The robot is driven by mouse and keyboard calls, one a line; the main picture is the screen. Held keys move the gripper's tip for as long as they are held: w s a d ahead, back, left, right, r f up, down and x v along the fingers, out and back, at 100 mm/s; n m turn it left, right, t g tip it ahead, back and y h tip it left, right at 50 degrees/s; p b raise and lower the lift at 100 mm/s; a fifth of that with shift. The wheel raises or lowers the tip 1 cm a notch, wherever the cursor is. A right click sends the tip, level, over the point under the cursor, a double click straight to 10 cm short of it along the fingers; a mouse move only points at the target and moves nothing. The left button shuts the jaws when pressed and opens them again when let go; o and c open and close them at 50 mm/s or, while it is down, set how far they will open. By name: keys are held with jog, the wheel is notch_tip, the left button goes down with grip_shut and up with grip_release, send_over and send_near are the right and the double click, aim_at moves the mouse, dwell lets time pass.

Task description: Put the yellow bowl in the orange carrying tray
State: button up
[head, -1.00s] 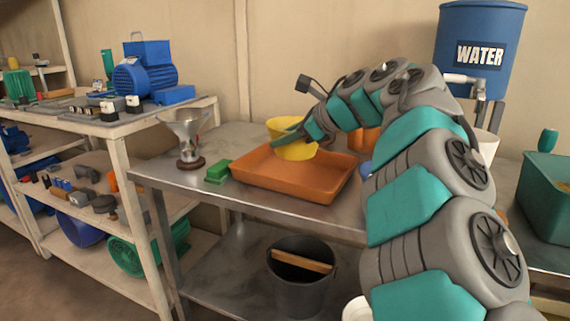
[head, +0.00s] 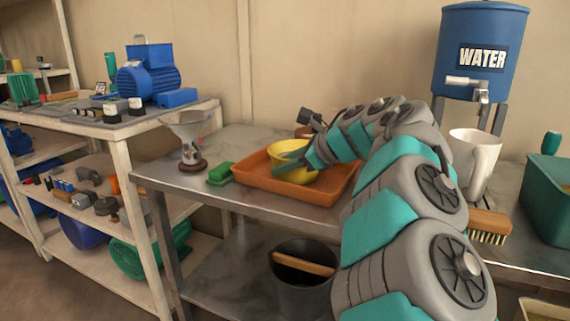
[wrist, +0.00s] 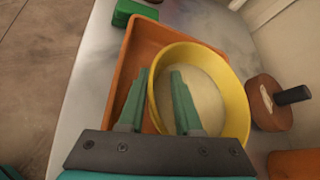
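The yellow bowl (head: 298,174) is inside the orange carrying tray (head: 335,192) on the metal table, toward its back part. In the wrist view the bowl (wrist: 238,105) looks upright and empty, with the tray (wrist: 128,62) around its left side. My gripper (head: 285,163) is at the bowl's near rim. In the wrist view my gripper (wrist: 159,75) has its fingers apart, one inside the bowl and one outside, with the rim between them. The bowl's underside is hidden, so its contact with the tray floor does not show.
A green block-like brush (head: 221,173) and a metal funnel on a stand (head: 190,145) stand left of the tray. A brown round piece with a dark handle (wrist: 268,103) is close beside the bowl. A white pitcher (head: 472,160) and a brush (head: 488,225) are at the right.

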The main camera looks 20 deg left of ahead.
jog(key=shift+o, duration=1.1)
jog(key=b+v, duration=0.1)
jog(key=v, duration=1.1)
